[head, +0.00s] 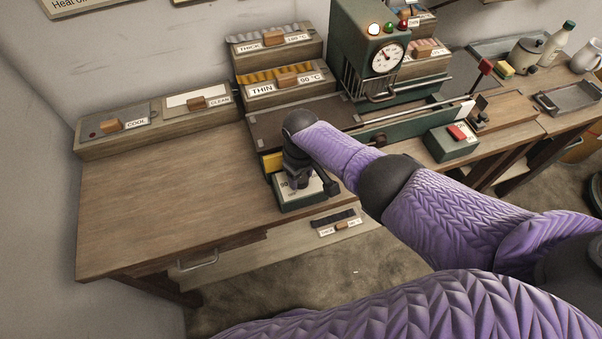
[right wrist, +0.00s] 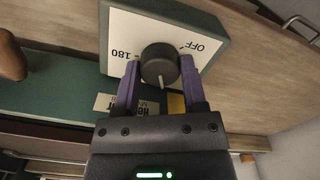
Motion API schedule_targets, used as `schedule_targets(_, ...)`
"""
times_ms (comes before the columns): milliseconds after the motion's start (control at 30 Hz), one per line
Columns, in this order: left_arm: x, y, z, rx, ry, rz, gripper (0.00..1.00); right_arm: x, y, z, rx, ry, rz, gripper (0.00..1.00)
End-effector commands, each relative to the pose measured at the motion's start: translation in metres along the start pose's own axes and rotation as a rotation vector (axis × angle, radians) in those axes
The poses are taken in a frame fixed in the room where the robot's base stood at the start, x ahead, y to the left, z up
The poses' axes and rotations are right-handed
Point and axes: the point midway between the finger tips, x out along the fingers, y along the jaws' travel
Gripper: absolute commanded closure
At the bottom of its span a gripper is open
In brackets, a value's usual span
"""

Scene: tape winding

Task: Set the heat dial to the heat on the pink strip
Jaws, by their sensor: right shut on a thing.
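The heat dial is a black round knob (right wrist: 159,60) with a pale pointer mark, on a white plate (right wrist: 125,27) over a green box. In the right wrist view the plate's print is upside down, with OFF to the right and 180 to the left; the pointer faces down the picture, between my fingers. My right gripper (right wrist: 160,78) is shut on the knob, one finger on each side. In the head view my gripper (head: 297,182) hides most of the dial on its green box (head: 300,201). I cannot pick out a pink strip for sure. My left gripper is out of view.
Bins marked THICK (head: 275,50) and THIN (head: 262,92) stand behind. A green machine (head: 354,45) with a gauge and lamps is at the back. COOL (head: 90,129) and CLEAN (head: 181,99) trays lie at left. The bench (head: 170,190) is bare at left front.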

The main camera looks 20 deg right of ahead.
Motion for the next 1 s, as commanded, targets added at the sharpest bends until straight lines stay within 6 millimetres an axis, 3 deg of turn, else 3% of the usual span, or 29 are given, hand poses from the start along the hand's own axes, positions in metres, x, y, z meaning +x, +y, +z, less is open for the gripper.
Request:
schedule_targets(100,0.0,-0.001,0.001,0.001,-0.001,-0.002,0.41,-0.001,0.0,-0.001,-0.001,0.004,0.001,1.0)
schedule_targets(133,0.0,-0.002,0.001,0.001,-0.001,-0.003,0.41,-0.001,0.0,-0.001,-0.001,0.004,0.001,0.44)
schedule_targets(300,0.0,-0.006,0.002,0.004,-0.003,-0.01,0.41,-0.001,0.0,-0.001,-0.001,0.003,0.001,0.11)
schedule_targets(600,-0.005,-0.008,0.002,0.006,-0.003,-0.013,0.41,-0.006,0.0,-0.001,-0.002,0.002,0.0,0.11)
schedule_targets(800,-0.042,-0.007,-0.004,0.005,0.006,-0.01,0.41,-0.059,0.001,-0.001,-0.002,0.005,0.002,0.11)
schedule_targets(1000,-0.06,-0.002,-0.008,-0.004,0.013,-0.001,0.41,-0.095,0.0,-0.001,-0.001,0.004,0.001,0.11)
